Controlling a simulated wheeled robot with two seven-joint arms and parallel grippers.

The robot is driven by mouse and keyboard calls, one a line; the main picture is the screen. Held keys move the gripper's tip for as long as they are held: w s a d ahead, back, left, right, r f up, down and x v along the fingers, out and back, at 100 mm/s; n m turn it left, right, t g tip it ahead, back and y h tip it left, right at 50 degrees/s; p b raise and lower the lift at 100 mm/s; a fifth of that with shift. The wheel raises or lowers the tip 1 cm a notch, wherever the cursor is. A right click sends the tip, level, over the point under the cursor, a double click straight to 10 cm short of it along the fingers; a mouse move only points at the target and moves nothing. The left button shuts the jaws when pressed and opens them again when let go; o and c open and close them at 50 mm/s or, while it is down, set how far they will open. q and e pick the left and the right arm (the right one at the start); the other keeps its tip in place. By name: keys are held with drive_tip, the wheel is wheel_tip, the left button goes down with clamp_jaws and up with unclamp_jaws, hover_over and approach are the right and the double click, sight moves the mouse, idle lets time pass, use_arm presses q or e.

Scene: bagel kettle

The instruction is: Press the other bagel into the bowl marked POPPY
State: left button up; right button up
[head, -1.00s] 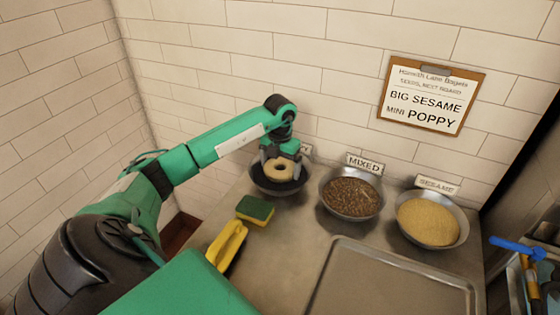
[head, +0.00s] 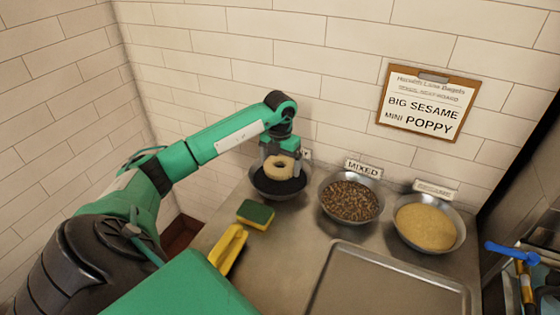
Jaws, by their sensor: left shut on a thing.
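A plain pale bagel (head: 279,170) is held in my left gripper (head: 278,163), which is shut on it. The bagel is over the dark-seed bowl (head: 277,193) at the left of the row. Dark seeds show below the bagel; whether it touches them I cannot tell. The arm covers most of this bowl's label (head: 306,155), so its word cannot be read. A clipboard sign (head: 429,104) on the wall reads "BIG SESAME" and "MINI POPPY". My right gripper is not in view.
A bowl of mixed brown seeds (head: 350,199) marked MIXED and a bowl of tan seeds (head: 426,226) stand to the right. A green and yellow sponge (head: 255,214), a yellow-handled thing (head: 228,247) and a metal tray (head: 385,290) lie in front. Blue-handled tools (head: 513,252) are at far right.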

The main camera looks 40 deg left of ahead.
use_arm(q)
drive_tip(key=shift+r, duration=0.6)
wheel_tip(320, 180, up, 6)
drive_tip(key=p, duration=0.4)
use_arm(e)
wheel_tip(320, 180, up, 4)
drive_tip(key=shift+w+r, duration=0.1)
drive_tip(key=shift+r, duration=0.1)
